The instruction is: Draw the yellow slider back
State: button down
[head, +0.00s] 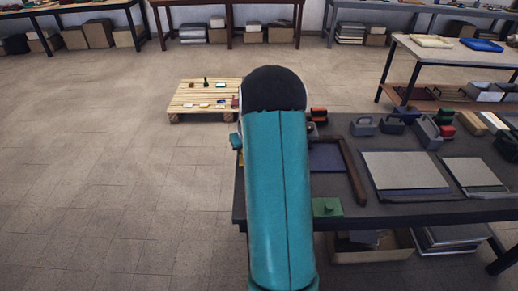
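I cannot make out a yellow slider for certain in the head view. My own teal arm with its dark rounded joint fills the middle and covers the left part of the dark work table (385,213). My gripper does not show; the arm hides whatever is behind it. On the table, just right of my arm, lie a dark blue panel (326,158) beside a brown wooden bar (353,171) and a green block (327,207) at the front edge.
Grey panels (405,170) lie on the table's right half. Grey boxes (427,131) and an orange-and-black item (318,114) stand along its back. A low wooden pallet (185,97) with small items is behind to the left. The left floor is open.

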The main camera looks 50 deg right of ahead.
jog(key=shift+w+a, duration=0.35)
jog(key=shift+w, duration=0.05)
jog(key=c, duration=1.2)
grip_release()
jog(key=shift+w+a, duration=0.1)
jog(key=shift+o, duration=0.2)
jog(key=shift+s+r, duration=0.25)
jog(key=shift+r, duration=0.15)
jog(key=v, duration=1.3)
